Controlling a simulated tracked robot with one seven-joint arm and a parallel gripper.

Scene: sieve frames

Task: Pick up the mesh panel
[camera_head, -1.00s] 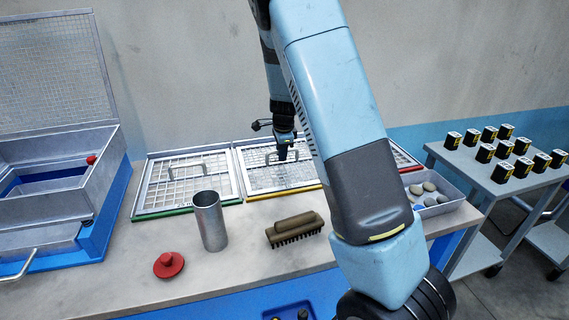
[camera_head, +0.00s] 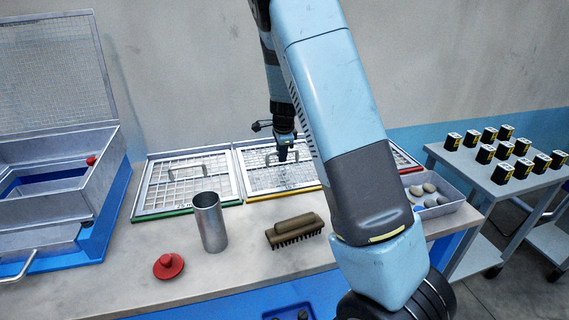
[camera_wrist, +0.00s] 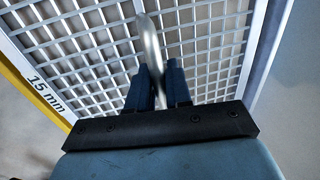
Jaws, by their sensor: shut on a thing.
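The mesh panel (camera_head: 254,182) with a yellow front edge lies on the bench, between a green-edged panel and a red-edged one. My gripper (camera_head: 282,156) is over this panel. In the wrist view its two dark fingers (camera_wrist: 160,72) are shut on the panel's metal handle (camera_wrist: 148,38). The panel looks flat on the bench, and I see no gap under it. My arm hides its right part in the head view.
The green-edged panel (camera_head: 159,198) is close on the left, and the red-edged panel (camera_head: 404,159) on the right. A metal cylinder (camera_head: 211,225), a brush (camera_head: 294,231) and a red knobbed lid (camera_head: 168,266) stand in front. A tray of stones (camera_head: 450,196) is at right.

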